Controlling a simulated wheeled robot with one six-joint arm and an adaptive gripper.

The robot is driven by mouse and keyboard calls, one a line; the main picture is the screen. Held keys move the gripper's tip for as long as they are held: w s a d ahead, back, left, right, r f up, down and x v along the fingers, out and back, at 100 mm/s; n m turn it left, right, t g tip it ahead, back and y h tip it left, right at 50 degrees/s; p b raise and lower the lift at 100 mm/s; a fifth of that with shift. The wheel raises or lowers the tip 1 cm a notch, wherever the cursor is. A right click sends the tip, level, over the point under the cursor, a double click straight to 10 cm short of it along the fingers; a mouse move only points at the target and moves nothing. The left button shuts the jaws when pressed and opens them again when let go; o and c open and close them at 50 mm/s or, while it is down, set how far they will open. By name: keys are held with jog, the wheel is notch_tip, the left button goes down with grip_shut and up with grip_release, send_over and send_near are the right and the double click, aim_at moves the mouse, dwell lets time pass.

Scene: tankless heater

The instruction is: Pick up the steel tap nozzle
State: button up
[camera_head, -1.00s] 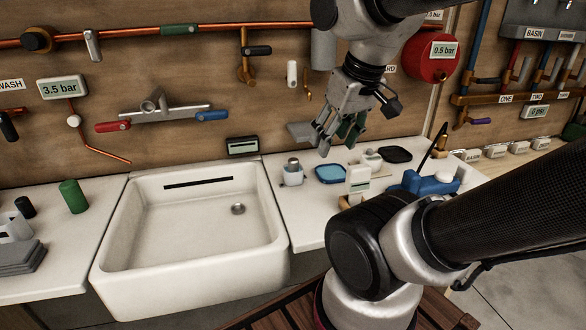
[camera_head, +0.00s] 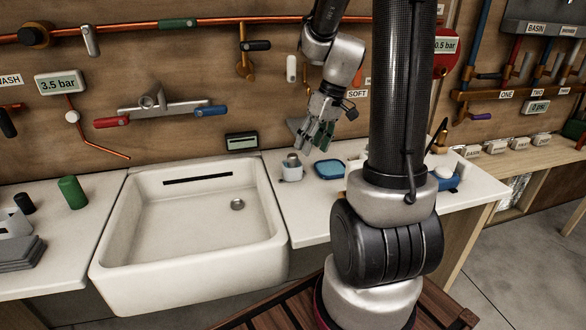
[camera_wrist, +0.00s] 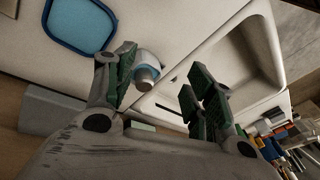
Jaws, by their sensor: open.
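The steel tap nozzle (camera_head: 292,158) is a short grey cylinder standing upright in a small white holder (camera_head: 291,174) on the counter, just right of the sink. In the wrist view the nozzle (camera_wrist: 145,77) shows between my fingers, nearer the left one, with the white holder and a blue band around it. My gripper (camera_head: 312,147) is open and empty, with green-padded fingers. In the head view it is above and slightly right of the nozzle. I see no clear contact between fingers and nozzle.
The white sink (camera_head: 124,240) lies left of the holder. A blue-rimmed tray (camera_head: 330,170) lies close to its right. A small dark display (camera_head: 241,142) stands behind the sink. Pipes and a tap (camera_head: 153,101) are on the wall. My arm hides part of the right counter.

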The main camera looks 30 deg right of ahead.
aim_at(293, 155)
jog(key=w+n+t, duration=0.2)
jog(key=w+n, duration=0.3)
jog(key=n, duration=0.1)
jog(key=x, duration=0.6)
jog(key=shift+w+a+f, duration=0.1)
jog(key=shift+a+f, duration=0.05)
jog(key=shift+f, duration=0.25)
jog(key=shift+c, duration=0.2)
grip_shut()
